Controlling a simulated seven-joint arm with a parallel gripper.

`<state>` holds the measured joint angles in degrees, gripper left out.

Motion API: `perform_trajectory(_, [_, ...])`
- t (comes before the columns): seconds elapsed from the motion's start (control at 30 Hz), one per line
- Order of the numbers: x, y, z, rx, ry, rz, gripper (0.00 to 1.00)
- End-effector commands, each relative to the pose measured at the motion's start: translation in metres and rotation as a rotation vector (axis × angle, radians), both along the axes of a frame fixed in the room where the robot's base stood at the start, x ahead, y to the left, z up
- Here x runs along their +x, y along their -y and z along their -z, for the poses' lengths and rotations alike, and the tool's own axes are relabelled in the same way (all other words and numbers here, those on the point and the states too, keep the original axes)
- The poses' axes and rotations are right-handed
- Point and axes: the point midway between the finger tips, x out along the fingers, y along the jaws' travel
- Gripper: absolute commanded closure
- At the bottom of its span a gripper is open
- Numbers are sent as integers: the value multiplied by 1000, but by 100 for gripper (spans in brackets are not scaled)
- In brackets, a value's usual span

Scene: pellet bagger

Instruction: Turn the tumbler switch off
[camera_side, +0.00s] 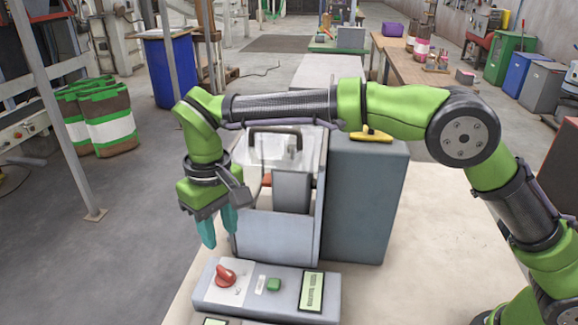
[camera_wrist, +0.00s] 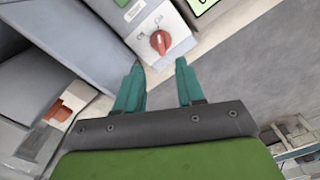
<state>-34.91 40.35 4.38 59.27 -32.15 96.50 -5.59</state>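A red rotary switch (camera_side: 226,275) with a raised grip sits on a light plate at the left end of the grey control box (camera_side: 255,306). It is the likeliest tumbler switch, though I see no readable label. In the wrist view the red switch (camera_wrist: 160,42) lies just beyond the fingertips, with small marks around it. My gripper (camera_side: 221,238) points down above the box, near this switch and apart from it. Its two teal fingers (camera_wrist: 157,69) are spread, with nothing between them.
A green button (camera_side: 274,285) and a display (camera_side: 312,291) sit to the right on the box. The grey bagger housing (camera_side: 365,200) stands behind it, with a yellow-handled tool (camera_side: 371,136) on top. The pale tabletop (camera_side: 440,270) is clear at right.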

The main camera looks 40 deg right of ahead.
Motion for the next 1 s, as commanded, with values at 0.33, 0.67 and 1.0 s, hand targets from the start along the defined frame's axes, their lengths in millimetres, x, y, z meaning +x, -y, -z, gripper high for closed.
perform_trajectory(0.33, [0,1,75,-1,-4,1,62])
perform_trajectory(0.67, [0,0,106,1,-1,2,62])
perform_trajectory(1.0, [0,0,107,1,0,1,71])
